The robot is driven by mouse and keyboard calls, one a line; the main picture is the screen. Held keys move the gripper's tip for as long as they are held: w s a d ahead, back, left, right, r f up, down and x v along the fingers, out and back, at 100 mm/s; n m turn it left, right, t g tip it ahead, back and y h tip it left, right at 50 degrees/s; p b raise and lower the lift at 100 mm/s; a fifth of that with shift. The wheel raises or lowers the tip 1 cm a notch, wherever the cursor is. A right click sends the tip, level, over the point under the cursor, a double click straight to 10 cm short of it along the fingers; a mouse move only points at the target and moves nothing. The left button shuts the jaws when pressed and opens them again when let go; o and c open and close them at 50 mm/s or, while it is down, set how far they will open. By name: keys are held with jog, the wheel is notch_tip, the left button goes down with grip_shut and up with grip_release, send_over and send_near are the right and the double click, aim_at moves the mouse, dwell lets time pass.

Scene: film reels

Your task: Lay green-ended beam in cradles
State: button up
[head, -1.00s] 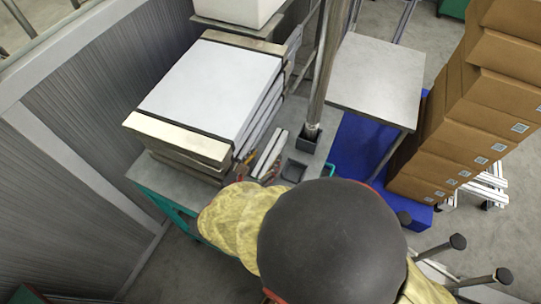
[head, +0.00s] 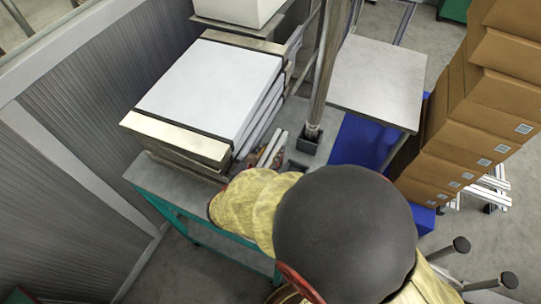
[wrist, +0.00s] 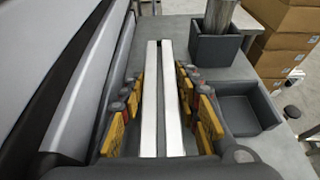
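Two long, pale beams (wrist: 172,100) lie side by side on a grey bench top in the wrist view. I see no green end on them. Their near ends are hidden by my gripper's body. My gripper (wrist: 160,80) is open, with yellow-padded fingers on both sides of the pair; I cannot tell whether any pad touches. In the head view my arm hides most of the gripper, and the beams (head: 276,142) show only in part. I cannot make out any cradles.
A stack of large white-topped slabs (head: 208,88) stands left of the beams. To the right are a dark square socket (wrist: 218,50) holding a metal post and a shallow dark tray (wrist: 243,108). A grey table (head: 375,80) and cardboard boxes (head: 470,120) stand farther right.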

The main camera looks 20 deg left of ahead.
grip_shut()
jog(key=shift+r, duration=0.1)
dwell(0.4)
